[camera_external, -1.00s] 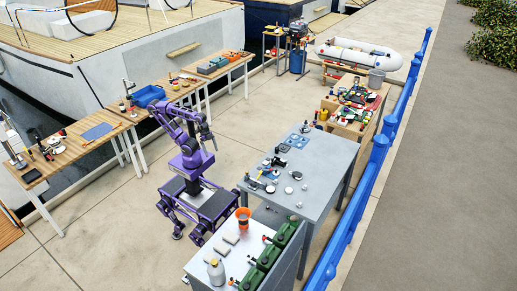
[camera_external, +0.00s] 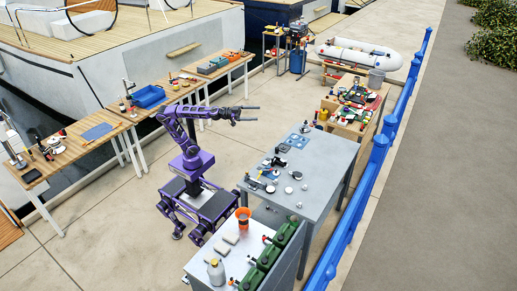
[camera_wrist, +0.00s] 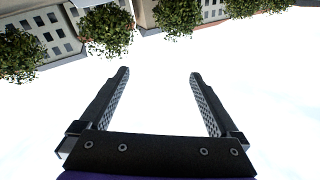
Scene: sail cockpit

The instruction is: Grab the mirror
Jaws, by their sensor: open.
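My gripper (camera_external: 257,114) is raised in the air in the external view, stretched out to the right and roughly level. In the wrist view my gripper (camera_wrist: 159,74) has its two fingers wide apart, with only bright sky between them. I cannot pick out a mirror for certain. Several small round and dark items lie on the grey table (camera_external: 322,180), to the right of my base, too small to name. My gripper is apart from them, above and beyond the table's far left side.
Wooden benches with a blue bin (camera_external: 148,96) stand at the left. A front table holds green canisters (camera_external: 270,257), an orange bucket (camera_external: 242,218) and a metal bottle (camera_external: 216,271). A blue railing (camera_external: 376,158) runs along the right.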

